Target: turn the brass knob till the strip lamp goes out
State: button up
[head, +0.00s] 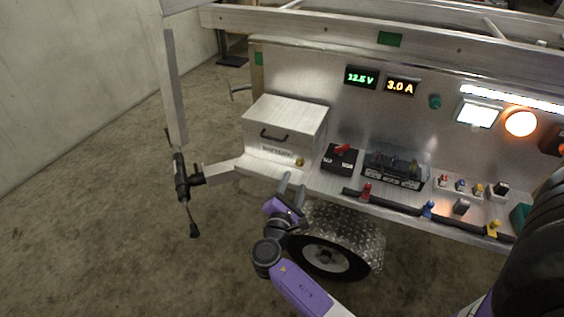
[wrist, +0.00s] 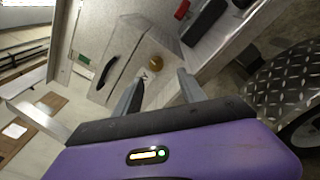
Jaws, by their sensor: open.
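The small round brass knob (head: 300,162) sits at the lower right of the front of an aluminium box (head: 284,118). It also shows in the wrist view (wrist: 156,62), just beyond and between my fingertips. My gripper (head: 292,182) is open and empty, below the knob in the head view, with its fingers pointing up towards the box. In the wrist view the two fingers (wrist: 158,84) stand either side of the knob's line, apart from it. The strip lamp (head: 510,97) glows white along the upper right of the panel.
A red switch on a black block (head: 341,157) and a clear-covered fuse block (head: 394,167) stand right of the box. A black cable (head: 400,205) with coloured clamps runs along the shelf edge. A wheel under a tread-plate guard (head: 340,222) is below. Open floor lies left.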

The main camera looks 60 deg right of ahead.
aim_at(299, 165)
jog(key=x, duration=0.7)
jog(key=shift+w+d+r, duration=0.2)
jog(key=shift+d+r, duration=0.1)
jog(key=shift+d, duration=0.1)
grip_shut()
